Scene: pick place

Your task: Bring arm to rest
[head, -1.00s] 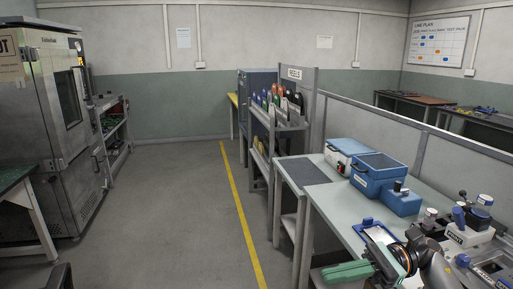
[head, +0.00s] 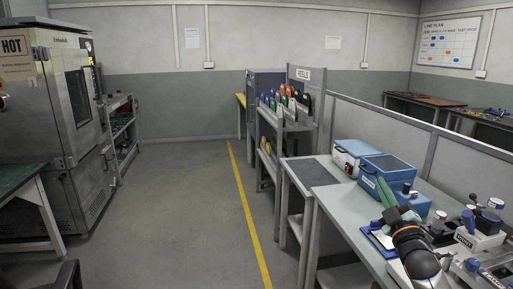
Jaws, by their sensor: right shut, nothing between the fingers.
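My right gripper (head: 386,192) shows at the lower right as a slim green shape. It points up and away, above the near part of the grey-green bench (head: 333,205), in front of the blue boxes. It is shut and I see nothing held in it. My right arm, with a large black joint, folds up from the bottom right. It hides part of the bench and of a blue-edged tray (head: 378,240). My left gripper is not in view.
An open blue bin (head: 371,181), a blue-and-white cooler box (head: 343,160) and bench devices (head: 480,232) stand close around the right arm. A reel rack (head: 300,120) stands behind. The floor left of the yellow line (head: 248,200) is clear.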

